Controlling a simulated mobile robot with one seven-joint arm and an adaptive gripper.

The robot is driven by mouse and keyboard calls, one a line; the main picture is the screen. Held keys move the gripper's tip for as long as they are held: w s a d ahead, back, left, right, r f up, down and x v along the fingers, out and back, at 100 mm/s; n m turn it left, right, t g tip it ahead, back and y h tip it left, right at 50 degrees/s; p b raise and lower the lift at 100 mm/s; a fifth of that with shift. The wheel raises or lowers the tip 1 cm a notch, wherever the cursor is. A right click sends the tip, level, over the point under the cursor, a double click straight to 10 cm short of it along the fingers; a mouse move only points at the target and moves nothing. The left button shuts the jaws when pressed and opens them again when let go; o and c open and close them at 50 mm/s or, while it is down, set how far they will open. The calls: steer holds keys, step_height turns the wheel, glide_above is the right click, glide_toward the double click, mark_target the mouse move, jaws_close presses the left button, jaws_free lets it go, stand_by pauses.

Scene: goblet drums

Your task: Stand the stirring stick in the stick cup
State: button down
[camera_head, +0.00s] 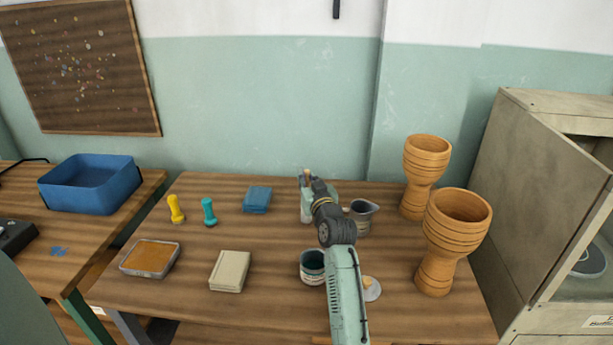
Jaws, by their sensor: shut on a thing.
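My gripper (309,188) is over the back middle of the table, seen from behind and partly covered by my own arm. It is shut on a thin brown piece that shows just above it, which looks like the stirring stick (308,173). Most of the stick is hidden. A pale upright shape (306,213) shows right below the gripper and may be the stick cup. I cannot tell whether the stick is inside it or above it.
A grey jug (362,215) stands close right of the gripper. An open paint tin (312,268) and a round lid (372,291) flank my forearm. Two goblet drums (425,165) (450,240) stand at the right. A blue stack (257,199) lies left, with free table between.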

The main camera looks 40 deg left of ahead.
steer(key=shift+f, duration=0.15)
steer(key=c, duration=1.6)
jaws_free()
